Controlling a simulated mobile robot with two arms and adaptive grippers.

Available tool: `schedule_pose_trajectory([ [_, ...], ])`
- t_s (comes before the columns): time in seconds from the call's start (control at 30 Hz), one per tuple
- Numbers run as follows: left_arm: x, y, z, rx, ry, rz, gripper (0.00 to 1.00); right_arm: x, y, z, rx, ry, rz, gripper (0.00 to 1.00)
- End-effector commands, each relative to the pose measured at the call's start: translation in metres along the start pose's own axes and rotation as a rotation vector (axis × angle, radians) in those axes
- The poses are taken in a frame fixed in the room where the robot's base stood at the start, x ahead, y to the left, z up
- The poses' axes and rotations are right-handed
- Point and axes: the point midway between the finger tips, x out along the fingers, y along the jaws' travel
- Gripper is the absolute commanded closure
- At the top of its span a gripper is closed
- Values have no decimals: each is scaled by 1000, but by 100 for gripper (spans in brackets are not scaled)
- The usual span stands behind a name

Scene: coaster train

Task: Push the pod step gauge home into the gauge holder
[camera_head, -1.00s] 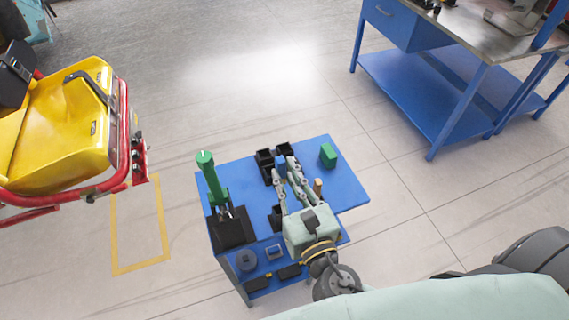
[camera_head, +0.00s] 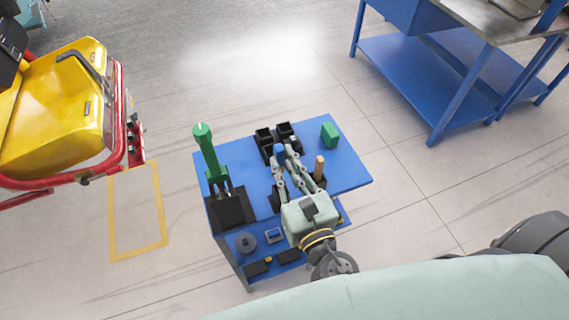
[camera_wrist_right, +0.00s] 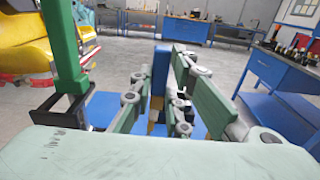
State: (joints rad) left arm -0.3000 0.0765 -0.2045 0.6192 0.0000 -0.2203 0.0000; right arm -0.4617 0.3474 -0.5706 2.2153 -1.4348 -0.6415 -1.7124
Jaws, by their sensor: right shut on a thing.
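My right gripper (camera_head: 286,158) is shut on a slim blue piece (camera_head: 280,150), which I take to be the pod step gauge. In the right wrist view the gauge (camera_wrist_right: 160,72) stands upright between the fingers, with a tan part low down. A group of black open-topped holders (camera_head: 264,137) stands on the blue table just beyond the fingertips. I cannot tell which is the gauge holder, or whether the gauge's lower end is in one, because the fingers hide it. My left gripper is not in view.
The blue table (camera_head: 225,165) also bears a green upright handle (camera_head: 207,150) in a black tray (camera_head: 232,210), a green block (camera_head: 329,134) and a tan peg (camera_head: 319,168). A yellow-and-red car (camera_head: 60,120) stands left; a blue workbench (camera_head: 435,95) stands back right.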

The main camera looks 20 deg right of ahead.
Motion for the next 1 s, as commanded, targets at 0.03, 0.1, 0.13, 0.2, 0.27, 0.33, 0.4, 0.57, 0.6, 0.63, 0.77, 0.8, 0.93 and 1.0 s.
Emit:
schedule_pose_trajectory([
  [0.03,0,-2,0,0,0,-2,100,0,0,0,0,-1,0,100],
  [0.1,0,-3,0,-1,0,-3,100,0,0,0,0,-1,0,100],
  [0.13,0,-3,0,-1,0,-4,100,0,0,0,0,-1,0,100],
  [0.2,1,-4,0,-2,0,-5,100,0,0,-1,0,-1,0,100],
  [0.27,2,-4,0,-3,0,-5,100,0,0,-2,0,-1,0,100],
  [0.33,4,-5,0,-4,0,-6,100,0,0,-4,0,-1,0,100],
  [0.4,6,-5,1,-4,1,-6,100,0,0,-7,0,-1,0,100],
  [0.57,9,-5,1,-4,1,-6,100,1,-1,-12,0,-1,-1,100],
  [0.6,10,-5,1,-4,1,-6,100,1,-1,-13,0,-1,0,100],
  [0.63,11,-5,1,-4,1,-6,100,1,-1,-14,0,-1,0,100],
  [0.77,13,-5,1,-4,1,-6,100,1,-1,-17,1,-1,0,100],
  [0.8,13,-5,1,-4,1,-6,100,1,-1,-18,1,-1,0,100],
  [0.93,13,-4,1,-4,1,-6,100,1,-1,-17,1,-1,0,100],
  [1.0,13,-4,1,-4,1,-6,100,1,-1,-17,1,-1,0,100],
])
